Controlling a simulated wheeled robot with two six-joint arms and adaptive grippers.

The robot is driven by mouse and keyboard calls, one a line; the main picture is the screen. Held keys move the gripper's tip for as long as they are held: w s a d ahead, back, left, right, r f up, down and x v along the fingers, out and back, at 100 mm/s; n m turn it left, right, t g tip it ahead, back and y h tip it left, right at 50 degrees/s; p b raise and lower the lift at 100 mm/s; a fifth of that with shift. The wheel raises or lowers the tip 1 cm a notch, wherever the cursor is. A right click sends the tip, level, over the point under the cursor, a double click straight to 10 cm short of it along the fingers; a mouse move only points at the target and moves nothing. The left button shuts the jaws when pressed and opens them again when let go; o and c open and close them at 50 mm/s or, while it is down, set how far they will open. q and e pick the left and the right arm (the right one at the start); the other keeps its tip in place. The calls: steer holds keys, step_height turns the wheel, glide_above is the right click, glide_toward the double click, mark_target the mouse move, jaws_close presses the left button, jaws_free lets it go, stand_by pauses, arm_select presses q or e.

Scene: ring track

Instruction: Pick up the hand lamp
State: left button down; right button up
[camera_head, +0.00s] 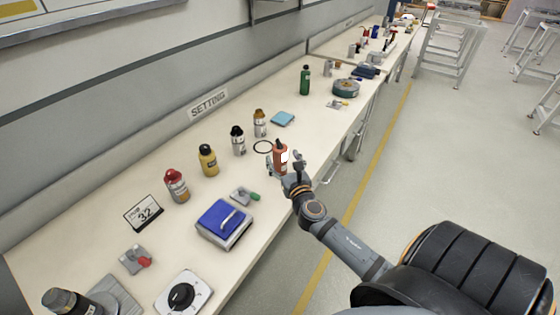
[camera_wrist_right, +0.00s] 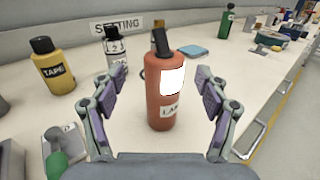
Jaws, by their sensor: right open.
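The hand lamp (camera_head: 280,155) is an orange-red cylinder with a black top and a white panel, standing upright near the bench's front edge. In the right wrist view the hand lamp (camera_wrist_right: 161,108) is in the middle, with part of a label reading "LA" low on its body. My right gripper (camera_head: 285,168) is open at the lamp's near side. In the wrist view its two fingers (camera_wrist_right: 160,88) stand apart to the left and right of the lamp, with gaps on both sides. My left gripper is not in view.
On the bench (camera_head: 100,218), a yellow bottle (camera_head: 208,160), a dark-capped grey bottle (camera_head: 238,141) and a dark ring (camera_head: 263,147) stand or lie near the lamp. A green-knobbed fixture (camera_head: 245,194) and a blue-topped box (camera_head: 223,222) are nearer. A blue pad (camera_head: 283,118) lies beyond.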

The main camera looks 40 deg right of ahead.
steer(key=x, duration=0.5)
steer(key=shift+d+f, duration=0.2)
steer(key=shift+f, duration=0.15)
steer(key=shift+s+r, duration=0.1)
steer(key=shift+s, duration=0.1)
steer(key=shift+c, duration=0.7)
steer(key=c, duration=1.3)
steer(key=shift+w, duration=0.1)
step_height(320, 180, up, 11)
steer(key=p, duration=0.6)
steer(key=shift+r, duration=0.2)
step_height(320, 180, up, 17)
steer(key=p, duration=0.2)
glide_above(283, 155)
steer(key=w, duration=0.2)
steer(key=shift+w+d+f, duration=0.2)
steer(key=shift+d, duration=0.05)
